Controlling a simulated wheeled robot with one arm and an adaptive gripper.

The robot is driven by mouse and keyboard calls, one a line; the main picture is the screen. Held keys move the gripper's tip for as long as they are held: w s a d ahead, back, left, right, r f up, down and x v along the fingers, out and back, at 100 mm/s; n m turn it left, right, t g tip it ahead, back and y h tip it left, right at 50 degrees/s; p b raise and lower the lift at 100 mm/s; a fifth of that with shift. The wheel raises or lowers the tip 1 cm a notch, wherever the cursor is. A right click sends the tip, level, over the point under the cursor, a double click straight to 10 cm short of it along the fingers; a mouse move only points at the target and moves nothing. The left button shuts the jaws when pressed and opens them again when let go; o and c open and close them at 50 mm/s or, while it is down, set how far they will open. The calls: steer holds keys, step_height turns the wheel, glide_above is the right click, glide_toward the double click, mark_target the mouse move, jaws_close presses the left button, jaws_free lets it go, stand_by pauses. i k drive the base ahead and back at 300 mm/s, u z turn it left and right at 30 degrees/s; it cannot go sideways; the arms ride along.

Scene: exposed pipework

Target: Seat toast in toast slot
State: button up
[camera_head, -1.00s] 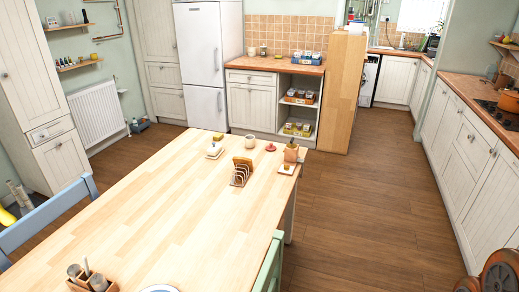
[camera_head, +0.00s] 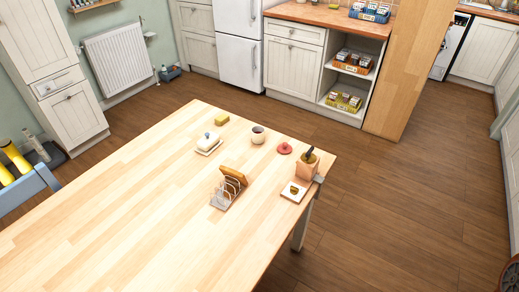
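A metal toast rack (camera_head: 219,202) with several wire loops stands on the wooden table, near its right part. Browned toast (camera_head: 236,173) sits tilted at the rack's far end. I cannot tell whether it is one slice or two, or how deep it sits between the loops. The rack's nearer slots look empty. My gripper is not in view.
On the table (camera_head: 130,200) around the rack are a butter dish (camera_head: 208,142), a yellow block (camera_head: 222,120), a cup (camera_head: 258,134), a red lid (camera_head: 284,148), a pot (camera_head: 306,165) and a small white plate (camera_head: 287,197). The floor (camera_head: 400,220) to the right is clear.

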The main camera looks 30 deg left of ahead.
mark_target(222, 199)
steer(key=i, duration=2.6)
steer(key=u, duration=5.75)
steer(key=i, duration=0.5)
